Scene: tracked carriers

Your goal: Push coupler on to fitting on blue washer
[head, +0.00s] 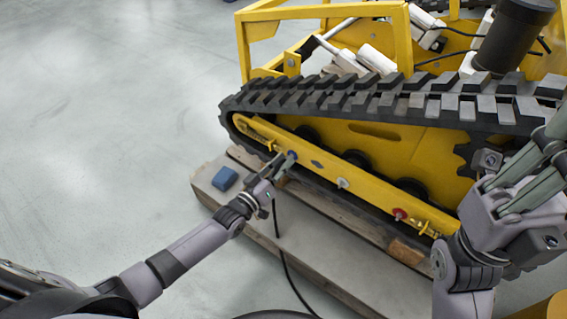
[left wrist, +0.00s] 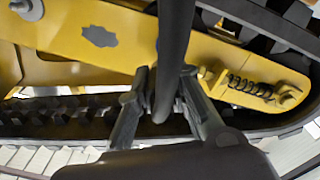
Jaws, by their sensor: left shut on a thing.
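My left gripper (head: 283,164) is shut on the dark coupler at the end of a black hose (head: 276,218), right at the blue washer (head: 291,155) on the yellow track frame. In the left wrist view the hose (left wrist: 175,40) crosses between the fingers (left wrist: 163,98) and hides the fitting. I cannot tell whether the coupler is on the fitting or just in front of it. A red washer with a fitting (head: 400,214) sits further right on the same frame. My right gripper (head: 540,165) is at the right edge; its fingertips run out of view.
The black rubber track (head: 380,104) runs above the yellow side frame (head: 345,183). The carrier rests on wooden beams on a grey platform (head: 335,265). A blue block (head: 225,179) lies on its left corner. The floor (head: 105,130) at left is clear.

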